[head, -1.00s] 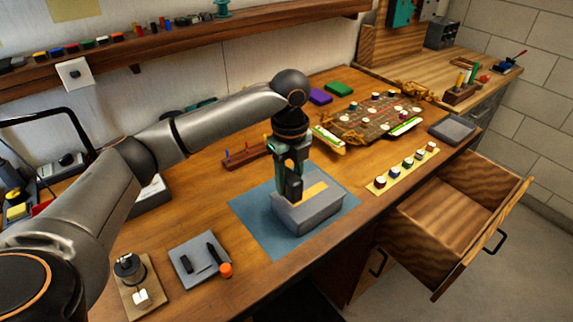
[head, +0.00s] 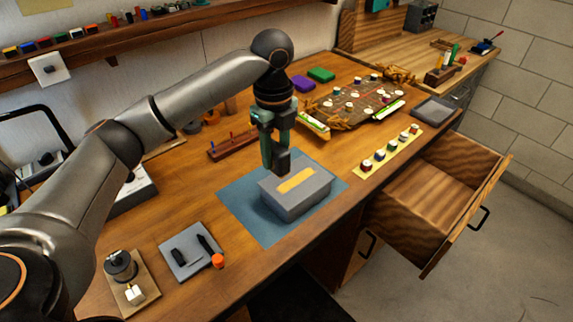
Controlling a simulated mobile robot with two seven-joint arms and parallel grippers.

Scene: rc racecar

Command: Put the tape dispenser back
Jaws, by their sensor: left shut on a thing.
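My left gripper (head: 275,160) points down over the back-left edge of the grey box. It is shut on a small dark thing, which I take to be the tape dispenser (head: 282,161). The fingers hide much of it. The grey box (head: 302,202) sits on a blue mat (head: 243,212), with a yellow-orange strip (head: 296,180) along its top. The held thing looks close above the box; I cannot tell whether it touches. My right gripper is not in view.
An open empty drawer (head: 425,203) juts out at the right. A grey tray (head: 437,109), a yellow strip with several small pieces (head: 366,166) and a cluttered brown board (head: 350,107) lie behind it. A grey pad with an orange-tipped tool (head: 186,267) lies front left.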

